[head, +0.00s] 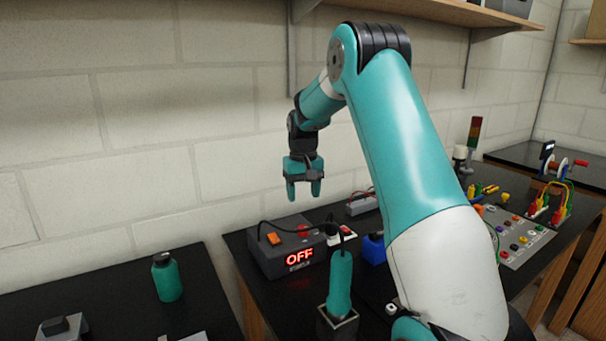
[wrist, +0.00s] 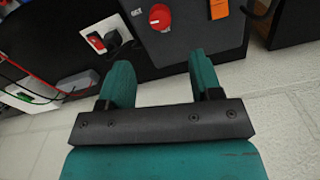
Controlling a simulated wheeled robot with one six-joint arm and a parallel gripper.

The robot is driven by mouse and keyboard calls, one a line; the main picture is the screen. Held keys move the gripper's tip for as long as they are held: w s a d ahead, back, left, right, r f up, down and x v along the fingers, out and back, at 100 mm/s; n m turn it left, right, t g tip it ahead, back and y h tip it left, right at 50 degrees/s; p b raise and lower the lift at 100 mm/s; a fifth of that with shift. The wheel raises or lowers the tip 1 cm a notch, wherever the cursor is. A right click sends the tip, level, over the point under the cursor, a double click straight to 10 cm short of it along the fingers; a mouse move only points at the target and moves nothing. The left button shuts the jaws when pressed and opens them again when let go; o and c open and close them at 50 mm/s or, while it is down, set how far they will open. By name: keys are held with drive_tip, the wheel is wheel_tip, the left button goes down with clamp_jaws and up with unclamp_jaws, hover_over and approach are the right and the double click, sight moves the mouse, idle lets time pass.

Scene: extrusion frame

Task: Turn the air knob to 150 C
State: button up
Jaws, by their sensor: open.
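The hot-air station (head: 262,262) is a dark box on the black bench, with a lit red display (head: 300,257) reading OFF. Its red air knob (head: 303,229) is on the top; in the wrist view the knob (wrist: 160,17) is round, with a pale mark, beside a small label. My gripper (head: 304,190) is open and empty, pointing down above the station, apart from the knob. In the wrist view the knob lies beyond the gap between my teal fingertips (wrist: 160,62). No temperature number shows.
An orange switch (head: 273,238) sits beside the knob. A teal hot-air handle (head: 340,283) stands upright in a holder in front, its black cable arching over the station. A white socket with a red switch (wrist: 103,38) is close by. A green bottle (head: 166,278) stands left.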

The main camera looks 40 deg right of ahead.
wheel_tip(320, 180, up, 7)
idle(0.3)
idle(0.5)
